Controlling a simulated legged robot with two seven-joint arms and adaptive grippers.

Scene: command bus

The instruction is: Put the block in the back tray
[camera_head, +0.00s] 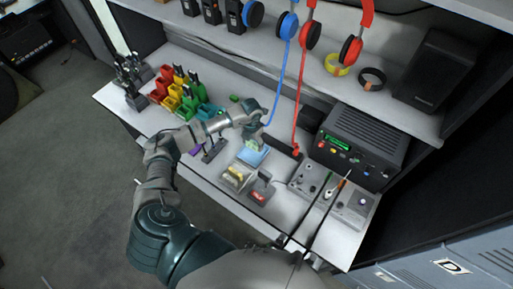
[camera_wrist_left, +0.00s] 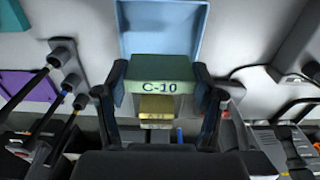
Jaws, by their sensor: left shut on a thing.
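My left gripper (camera_wrist_left: 160,100) is shut on a pale green block (camera_wrist_left: 160,88) marked "C-10", with a finger on each side of it. In the head view the left gripper (camera_head: 252,135) is over the blue back tray (camera_head: 252,157), and the block is mostly hidden by it. In the left wrist view the light blue tray (camera_wrist_left: 163,30) shows beyond the block; I cannot tell whether the block touches it. A front tray (camera_head: 235,180) with yellow pieces is beside the blue one. My right gripper is not in view.
Colored bins (camera_head: 178,92) stand to the left on the white desk. A red-marked device (camera_head: 260,188) and control boxes (camera_head: 312,178) lie to the right. Blue and red headset cords (camera_head: 297,110) hang from the shelf behind. A black radio (camera_head: 360,145) stands at the back right.

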